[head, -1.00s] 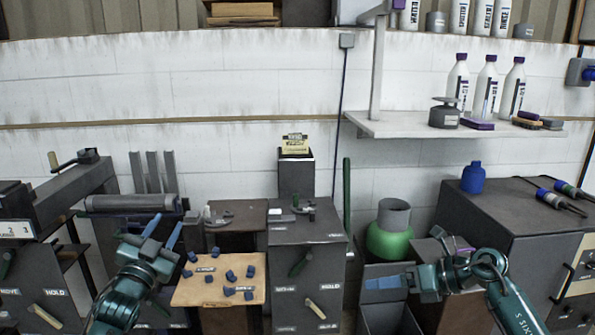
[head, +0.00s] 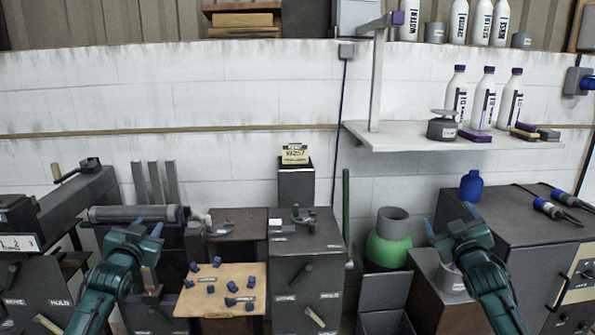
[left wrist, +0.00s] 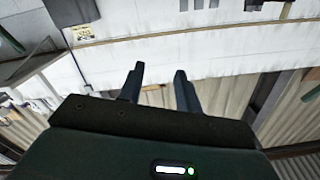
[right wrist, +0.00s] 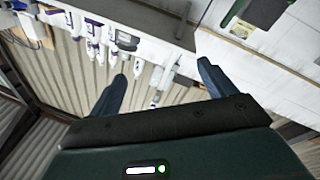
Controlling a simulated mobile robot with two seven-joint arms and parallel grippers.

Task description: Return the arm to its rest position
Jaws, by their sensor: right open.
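My left gripper (head: 148,226) is at the left in the head view, in front of the grey roller. Its blue fingers point up and away, apart with nothing between them. The left wrist view shows the same gap between the fingers (left wrist: 159,71). My right gripper (head: 449,218) is at the right, in front of the dark cabinet and beside the green canister. Its fingers are spread wide and empty, and they also stand apart in the right wrist view (right wrist: 162,71).
A board with several blue pieces (head: 190,302) lies between the arms, beside a grey cabinet (head: 292,262). A green canister (head: 388,250) stands left of my right gripper. A blue bottle (head: 470,187) stands on the dark cabinet (head: 515,235). A shelf (head: 400,142) holds several white bottles.

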